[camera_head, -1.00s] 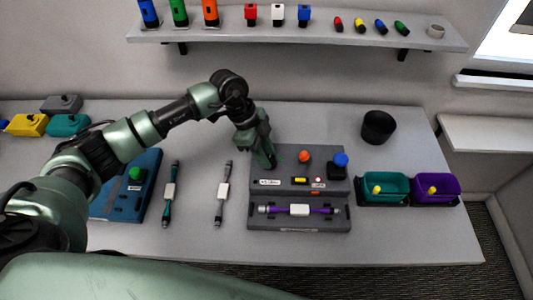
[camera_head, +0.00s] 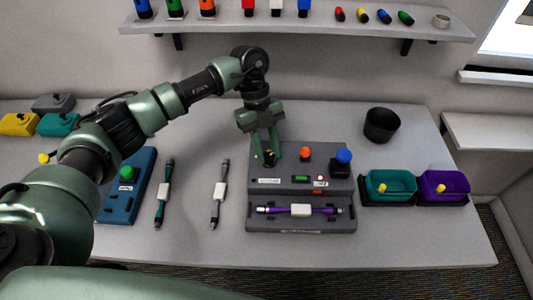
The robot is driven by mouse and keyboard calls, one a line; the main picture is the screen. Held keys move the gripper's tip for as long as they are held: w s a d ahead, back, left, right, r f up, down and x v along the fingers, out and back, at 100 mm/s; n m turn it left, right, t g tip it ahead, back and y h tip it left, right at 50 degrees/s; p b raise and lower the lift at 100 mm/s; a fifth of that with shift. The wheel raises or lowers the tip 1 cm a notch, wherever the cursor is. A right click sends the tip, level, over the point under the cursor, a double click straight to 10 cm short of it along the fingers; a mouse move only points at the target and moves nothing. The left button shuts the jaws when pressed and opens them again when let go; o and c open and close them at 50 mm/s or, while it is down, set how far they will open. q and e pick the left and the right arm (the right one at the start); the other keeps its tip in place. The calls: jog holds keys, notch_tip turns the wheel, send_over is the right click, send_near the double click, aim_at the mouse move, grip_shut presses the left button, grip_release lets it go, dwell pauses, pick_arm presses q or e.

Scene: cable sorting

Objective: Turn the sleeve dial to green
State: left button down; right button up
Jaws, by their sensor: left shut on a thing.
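The grey machine (camera_head: 302,226) stands at the table's front centre. Its dial (camera_head: 269,157) is at the upper left of its top, above a white label, and is mostly hidden by my gripper. My left gripper (camera_head: 268,155) points down there and is shut on the dial between its two green fingers. A small indicator window (camera_head: 302,178) to the right of the label shows green. My right gripper is not in view.
An orange button (camera_head: 305,153) and a blue knob (camera_head: 343,157) are right of the dial. A purple cable (camera_head: 328,209) lies in the machine's front. Teal (camera_head: 391,199) and purple bins (camera_head: 456,194) stand to the right; two loose cables lie left.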

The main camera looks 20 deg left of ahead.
pick_arm(q)
jog(key=shift+w+m+y+b, duration=0.1)
jog(key=shift+m+y+b, duration=0.3)
jog(key=shift+m+b, duration=0.65)
jog(key=shift+d+m+g, duration=0.1)
jog(key=shift+m+g, duration=0.2)
jog(key=shift+m, duration=0.15)
jog(key=c, duration=1.1)
grip_release()
jog(key=shift+o, duration=0.2)
jog(key=b+v, duration=0.1)
jog(key=v, duration=0.7)
jog(key=shift+b, duration=0.4)
jog(key=shift+f, duration=0.1)
